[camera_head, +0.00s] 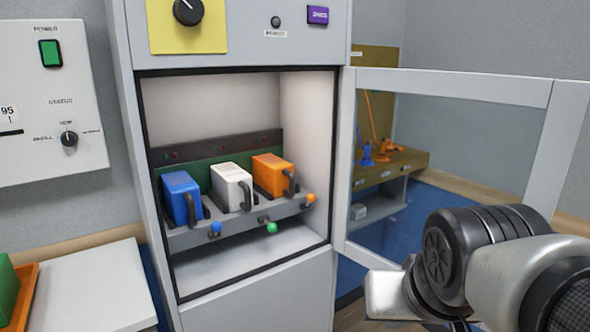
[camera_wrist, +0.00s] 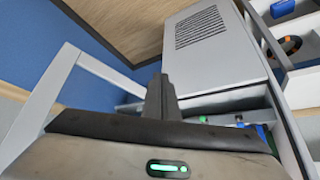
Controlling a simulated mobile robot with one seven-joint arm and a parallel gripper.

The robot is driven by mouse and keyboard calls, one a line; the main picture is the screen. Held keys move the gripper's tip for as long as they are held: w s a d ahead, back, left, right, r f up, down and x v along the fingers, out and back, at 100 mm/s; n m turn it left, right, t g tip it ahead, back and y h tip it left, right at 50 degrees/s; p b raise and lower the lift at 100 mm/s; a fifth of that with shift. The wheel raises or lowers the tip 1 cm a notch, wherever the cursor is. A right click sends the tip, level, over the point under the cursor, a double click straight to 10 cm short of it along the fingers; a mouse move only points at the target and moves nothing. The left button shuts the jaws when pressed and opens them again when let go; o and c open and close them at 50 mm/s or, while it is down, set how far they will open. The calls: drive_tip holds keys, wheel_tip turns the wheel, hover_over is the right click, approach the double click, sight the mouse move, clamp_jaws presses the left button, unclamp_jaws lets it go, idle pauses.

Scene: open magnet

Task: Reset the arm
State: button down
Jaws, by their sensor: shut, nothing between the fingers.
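My gripper (camera_wrist: 160,92) shows in the wrist view as dark fingers, shut together with nothing between them. Its body with a green light lies along the bottom of that view. In the head view my arm reaches in from the lower right, in front of the open cabinet door (camera_head: 450,87); I cannot make out the fingers there. The cabinet (camera_head: 255,300) stands open. Inside, a blue block (camera_head: 181,196), a white block (camera_head: 230,186) and an orange block (camera_head: 271,174) with dark handles sit side by side on a rack. My gripper appears apart from them.
The glass door swings out to the right, close to my arm. A control panel (camera_head: 50,130) hangs on the left wall above a pale worktop (camera_head: 90,290). An orange tray (camera_head: 25,295) holds a green object (camera_head: 8,285). A brown bench (camera_head: 405,165) stands behind the door.

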drive_tip(key=s+r+n+p, duration=0.1)
drive_tip(key=s+r+p, duration=0.2)
drive_tip(key=r+p, duration=1.7)
drive_tip(key=shift+a+r+g+p, duration=0.25)
drive_tip(key=shift+r+g+p, duration=0.05)
drive_tip(key=shift+g+p, duration=0.15)
drive_tip(key=shift+s+a, duration=0.1)
